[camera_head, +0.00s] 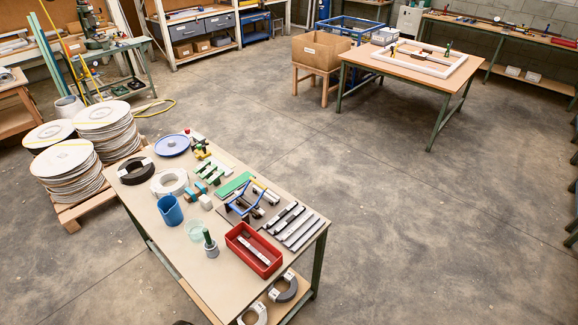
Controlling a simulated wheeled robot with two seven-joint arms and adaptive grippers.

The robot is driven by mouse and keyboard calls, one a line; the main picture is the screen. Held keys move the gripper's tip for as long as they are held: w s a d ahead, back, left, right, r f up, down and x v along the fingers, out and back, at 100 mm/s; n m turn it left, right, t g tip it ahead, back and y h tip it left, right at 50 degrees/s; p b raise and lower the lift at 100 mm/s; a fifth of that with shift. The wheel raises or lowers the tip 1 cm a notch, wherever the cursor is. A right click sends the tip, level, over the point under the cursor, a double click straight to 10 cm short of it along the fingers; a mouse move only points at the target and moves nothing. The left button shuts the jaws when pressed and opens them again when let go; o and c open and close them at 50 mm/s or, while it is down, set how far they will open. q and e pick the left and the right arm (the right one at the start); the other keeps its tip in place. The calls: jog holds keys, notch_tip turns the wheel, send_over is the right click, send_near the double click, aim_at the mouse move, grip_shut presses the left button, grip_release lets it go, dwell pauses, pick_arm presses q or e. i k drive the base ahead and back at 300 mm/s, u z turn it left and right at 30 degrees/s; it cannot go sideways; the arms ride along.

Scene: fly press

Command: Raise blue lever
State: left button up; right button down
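A blue bent bar (236,194), which looks like the blue lever, stands on a small dark fixture near the middle of the workbench (153,232). It slopes up to the right, and a thin yellowish bar lies just behind its upper end. It is small here, so I cannot tell its hinge or exact angle. Nothing is touching it that I can see. Neither of my grippers is in view.
Around the blue bar lie a red tray (240,246), metal bars (299,229), a green plate (234,185) and a blue cup (170,211). Stacked discs (69,172) stand left of the bench. The floor (400,220) to the right is clear.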

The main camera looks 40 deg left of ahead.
aim_at(254, 205)
jog(key=i, duration=2.3)
jog(key=u, duration=3.4)
jog(key=i, duration=0.5)
jog(key=z, duration=0.05)
